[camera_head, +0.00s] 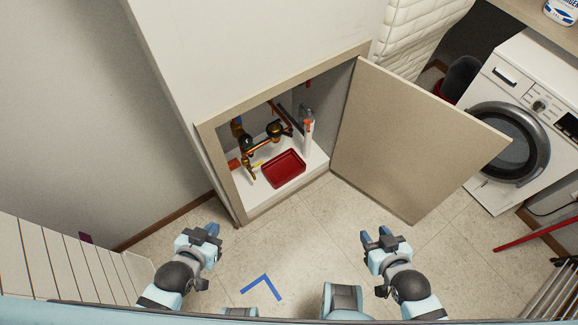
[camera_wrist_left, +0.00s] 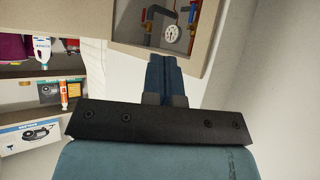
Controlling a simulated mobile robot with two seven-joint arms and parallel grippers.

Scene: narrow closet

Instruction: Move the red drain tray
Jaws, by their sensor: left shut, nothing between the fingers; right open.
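The red drain tray (camera_head: 284,169) lies flat on the white floor of the open cabinet, near its front edge. Pipes and valves (camera_head: 262,137) stand behind and left of it. My left gripper (camera_head: 212,230) is shut and empty, in front of the cabinet and to its left, well apart from the tray. In the left wrist view its fingers (camera_wrist_left: 165,80) are together, with the cabinet opening and a round gauge (camera_wrist_left: 171,33) beyond them. My right gripper (camera_head: 374,236) is open and empty, in front of the open door. The tray is not visible in the left wrist view.
The cabinet door (camera_head: 415,140) stands wide open to the right. A white bottle with an orange top (camera_head: 308,136) stands right of the tray inside. A washing machine (camera_head: 535,115) is at the far right. The tiled floor (camera_head: 290,235) before the cabinet is clear, with a blue mark.

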